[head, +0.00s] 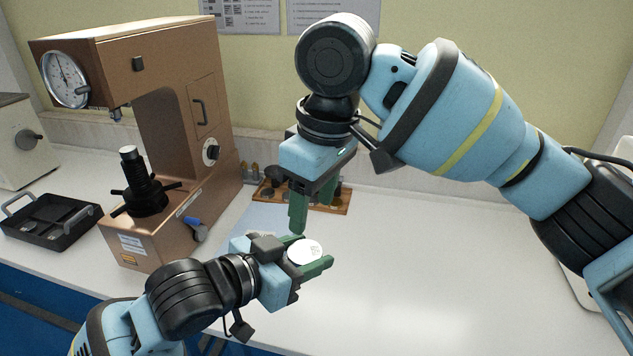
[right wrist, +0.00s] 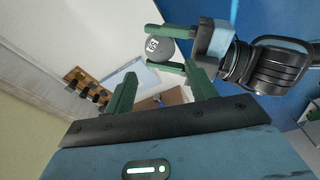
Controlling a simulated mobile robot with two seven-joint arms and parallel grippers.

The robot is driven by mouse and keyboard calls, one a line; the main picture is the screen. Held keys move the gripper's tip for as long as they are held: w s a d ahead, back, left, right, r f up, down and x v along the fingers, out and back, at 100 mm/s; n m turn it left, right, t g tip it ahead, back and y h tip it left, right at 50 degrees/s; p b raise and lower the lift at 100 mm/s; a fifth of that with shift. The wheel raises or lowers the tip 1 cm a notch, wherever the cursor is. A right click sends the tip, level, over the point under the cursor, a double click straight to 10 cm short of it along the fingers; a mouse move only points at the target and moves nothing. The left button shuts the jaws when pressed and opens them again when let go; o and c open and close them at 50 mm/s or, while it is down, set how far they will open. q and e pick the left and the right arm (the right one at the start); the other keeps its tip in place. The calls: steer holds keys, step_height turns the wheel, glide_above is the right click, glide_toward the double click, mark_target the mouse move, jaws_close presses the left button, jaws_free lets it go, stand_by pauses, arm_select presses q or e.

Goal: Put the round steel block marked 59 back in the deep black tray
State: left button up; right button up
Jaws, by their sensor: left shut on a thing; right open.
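A round steel block (head: 304,251) with a pale face and a small dark mark is held between the green fingers of my left gripper (head: 309,257), above the front of the table. The mark is too small to read. The block also shows in the right wrist view (right wrist: 158,49), between the left gripper's fingers. My right gripper (head: 313,208) is open and empty, pointing down just above and behind the block; its fingers appear apart from it. The deep black tray (head: 66,240) with raised handles stands at the far left; its inside shows small dark items or parts.
A copper-brown hardness tester (head: 190,120) with a dial and black spindle stands between the tray and my grippers. A wooden rack (head: 339,202) with dark pieces stands behind my right gripper. A pale machine (head: 18,140) is far left. The table's right middle is clear.

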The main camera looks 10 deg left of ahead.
mark_target(306, 252)
steer(key=f, duration=0.5)
steer(key=a+f, duration=0.1)
steer(key=f, duration=0.2)
steer(key=shift+w+a+f, duration=0.1)
steer(key=shift+w+f, duration=0.2)
steer(key=shift+f, duration=0.05)
steer(key=shift+c, duration=0.5)
steer(key=c, duration=0.7)
arm_select(q)
steer(key=o, duration=1.4)
arm_select(e)
steer(key=shift+c, duration=0.7)
arm_select(q)
steer(key=shift+f, duration=0.1)
